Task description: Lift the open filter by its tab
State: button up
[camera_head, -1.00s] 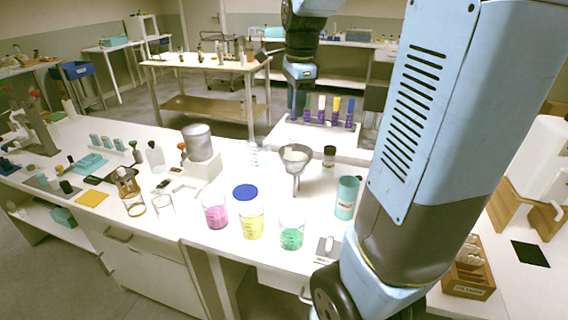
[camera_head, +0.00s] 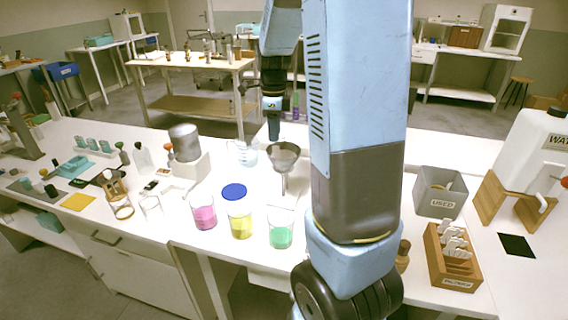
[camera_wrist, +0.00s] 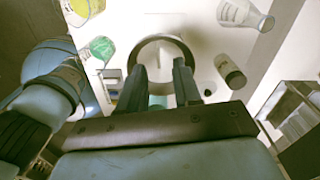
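The grey funnel (camera_head: 284,153) stands upright on its stand behind the green beaker, left of my arm. In the wrist view its round rim (camera_wrist: 189,50) shows just beyond my fingers, with a pale inside. A filter and its tab cannot be made out clearly in either view; the paper may be the pale area inside the rim. My gripper (camera_head: 273,136) points down just behind and above the funnel. In the wrist view my gripper (camera_wrist: 160,72) has its two fingers apart, with nothing seen held between them.
Pink (camera_head: 203,216), yellow (camera_head: 241,226) and green (camera_head: 280,235) beakers stand in front. A conical flask (camera_wrist: 240,14) and a dark-capped vial (camera_wrist: 229,70) are near the funnel. A grey USED bin (camera_head: 440,203) and a wooden box (camera_head: 455,265) stand right of my arm.

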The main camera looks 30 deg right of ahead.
jog(key=shift+s+d+f, duration=0.1)
jog(key=shift+s+f, duration=0.05)
jog(key=shift+f, duration=1.3)
jog(key=shift+s+d+f, duration=0.1)
jog(key=shift+s+f, duration=0.05)
jog(key=shift+f, duration=1.3)
jog(key=shift+c, duration=0.4)
grip_shut()
